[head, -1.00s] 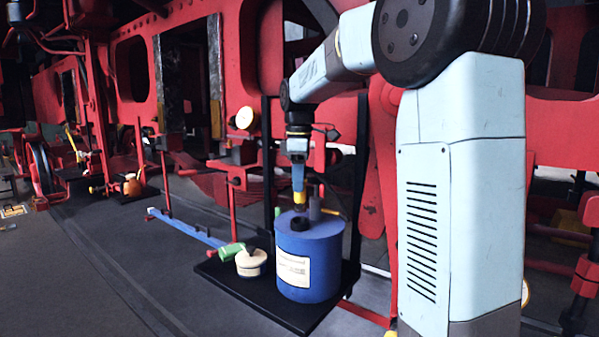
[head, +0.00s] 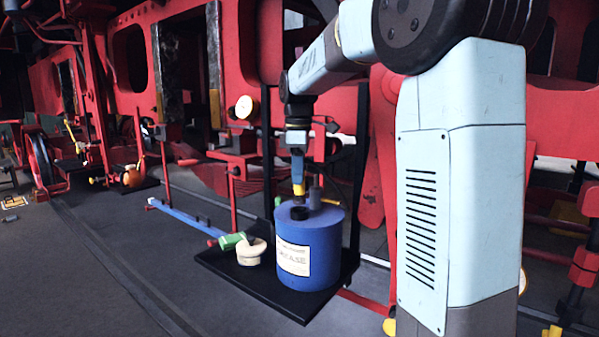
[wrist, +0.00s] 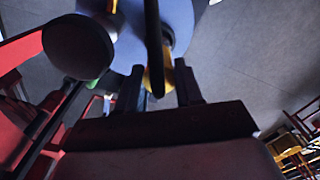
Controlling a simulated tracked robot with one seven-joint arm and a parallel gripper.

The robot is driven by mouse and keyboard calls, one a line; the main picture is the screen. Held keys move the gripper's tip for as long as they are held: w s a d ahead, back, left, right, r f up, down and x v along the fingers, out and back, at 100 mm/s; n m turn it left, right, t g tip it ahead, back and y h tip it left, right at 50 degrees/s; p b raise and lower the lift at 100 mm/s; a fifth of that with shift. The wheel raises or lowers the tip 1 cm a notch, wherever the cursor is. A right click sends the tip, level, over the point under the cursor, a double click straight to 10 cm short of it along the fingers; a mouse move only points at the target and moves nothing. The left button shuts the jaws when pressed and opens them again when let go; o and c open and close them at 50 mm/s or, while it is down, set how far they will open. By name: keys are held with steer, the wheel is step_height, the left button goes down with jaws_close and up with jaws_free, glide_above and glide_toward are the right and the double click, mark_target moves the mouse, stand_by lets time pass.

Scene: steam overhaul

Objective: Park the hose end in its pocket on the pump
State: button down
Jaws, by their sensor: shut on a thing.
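My gripper (head: 298,188) points down just over the drum top and is shut on a yellow piece, which I take as the hose end (wrist: 157,78). In the wrist view it sits between my two dark fingers, with a black hose (wrist: 153,40) running up past it. A dark ring (head: 298,212) lies on the drum top just under the hose end, and a grey post (head: 314,196) stands to its right. I cannot tell whether the hose end touches the ring.
A cream round pot (head: 251,253) and a green item (head: 232,241) are left of the drum on the shelf. Black uprights (head: 266,150) rise behind the drum. Red locomotive frames fill the back.

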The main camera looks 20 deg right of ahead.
steer(key=shift+f, duration=1.75)
steer(key=c, duration=0.7)
jaws_free()
steer(key=shift+o, duration=0.2)
step_height(320, 180, up, 13)
steer(key=shift+r, duration=0.15)
steer(key=shift+s+r, duration=0.1)
steer(key=s+f+m+t, duration=0.2)
steer(key=s+f+m, duration=0.4)
steer(key=s, duration=0.8)
steer(key=s+f+m+t, duration=0.3)
steer(key=s+f+m, duration=0.4)
steer(key=s, duration=0.7)
step_height(320, 180, down, 2)
steer(key=shift+s+d+f+t, duration=0.15)
steer(key=shift+d+f+t, duration=0.05)
steer(key=shift+d+t, duration=0.15)
